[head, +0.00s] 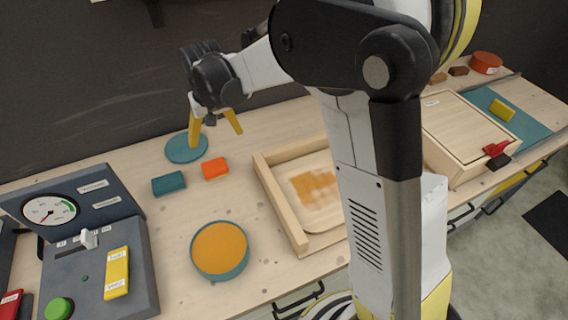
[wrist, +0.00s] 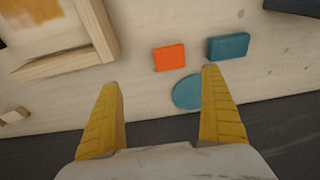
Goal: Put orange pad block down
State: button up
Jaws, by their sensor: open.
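The orange pad block (head: 215,168) lies flat on the wooden bench, just right of a teal block (head: 168,184). In the wrist view the orange pad block (wrist: 169,57) and the teal block (wrist: 228,46) lie ahead of the fingertips. My gripper (head: 216,128) is open and empty, with its yellow fingers pointing down above the bench near a teal disc (head: 186,147). In the wrist view my gripper (wrist: 158,78) has its fingers wide apart with nothing between them. The orange block is apart from the fingers.
A teal bowl with orange contents (head: 220,249) stands at the front. A wooden-framed tray (head: 282,208) is to the right, partly hidden by my arm. A control panel with a gauge (head: 70,215) is at the left. A wooden box (head: 465,130) stands further right.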

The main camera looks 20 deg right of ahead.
jog(key=s+d+r+t, duration=0.1)
jog(key=s+d+r, duration=0.3)
jog(key=s+r, duration=0.25)
jog(key=s+d+r+t, duration=0.1)
jog(key=s+d+t, duration=0.1)
jog(key=s, duration=0.7)
jog(key=s+d+r+t, duration=0.1)
jog(key=s+d, duration=0.4)
jog(key=s, duration=0.5)
jog(key=shift+s+r+t, duration=0.2)
jog(key=shift+s+t, duration=0.1)
jog(key=shift+t, duration=0.2)
jog(key=shift+f+b, duration=0.35)
jog(key=shift+o, duration=0.4)
